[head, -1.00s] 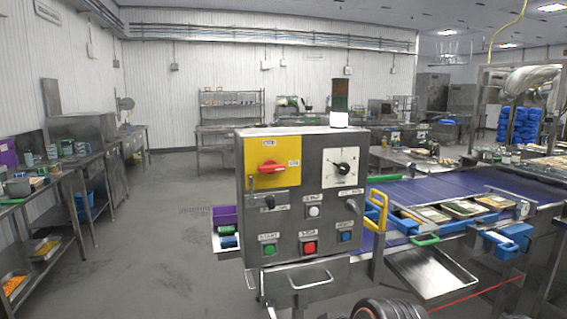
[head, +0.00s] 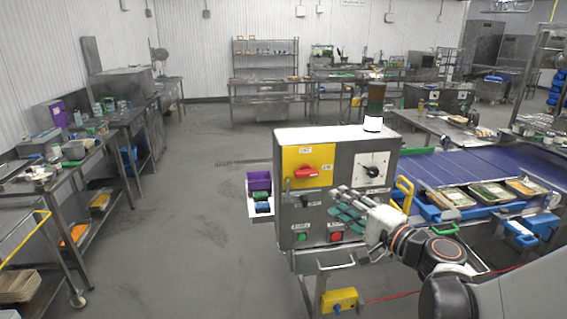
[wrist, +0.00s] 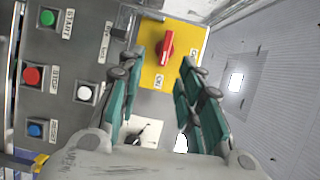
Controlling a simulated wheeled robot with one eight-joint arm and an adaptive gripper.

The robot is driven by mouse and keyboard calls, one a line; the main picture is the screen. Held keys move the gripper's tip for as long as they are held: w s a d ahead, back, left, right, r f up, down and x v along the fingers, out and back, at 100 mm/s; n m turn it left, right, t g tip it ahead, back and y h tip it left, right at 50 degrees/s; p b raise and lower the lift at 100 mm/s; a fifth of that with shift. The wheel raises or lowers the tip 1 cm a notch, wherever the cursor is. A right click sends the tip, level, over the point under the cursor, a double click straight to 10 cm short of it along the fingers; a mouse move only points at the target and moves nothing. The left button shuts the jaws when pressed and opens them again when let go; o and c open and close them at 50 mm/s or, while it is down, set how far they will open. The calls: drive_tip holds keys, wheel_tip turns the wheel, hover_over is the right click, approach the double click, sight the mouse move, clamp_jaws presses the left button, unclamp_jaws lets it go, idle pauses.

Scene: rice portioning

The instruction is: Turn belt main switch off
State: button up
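The main switch is a red rotary handle (head: 306,172) on a yellow plate (head: 295,155) at the upper left of the grey control box (head: 345,160). In the head view the handle lies nearly horizontal, pointing towards the label at its right. It also shows in the wrist view (wrist: 166,48), beyond and between my fingertips. My gripper (head: 338,203) is open and empty in front of the box, below and right of the switch. Its teal-padded fingers (wrist: 163,62) stand apart, not touching the handle.
The box also carries a black dial (head: 372,171), a green button (head: 301,237) and a red button (head: 336,236). The blue conveyor belt (head: 440,170) with food trays runs to the right. A yellow box (head: 339,300) sits below. Floor at left is clear.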

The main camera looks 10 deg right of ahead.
sight(309, 175)
drive_tip(key=shift+m+t, duration=0.3)
drive_tip(key=x, duration=0.9)
drive_tip(key=r+x, duration=0.1)
drive_tip(key=x, duration=0.3)
drive_tip(key=shift+w+d, duration=0.35)
drive_tip(key=shift+c, duration=0.5)
clamp_jaws()
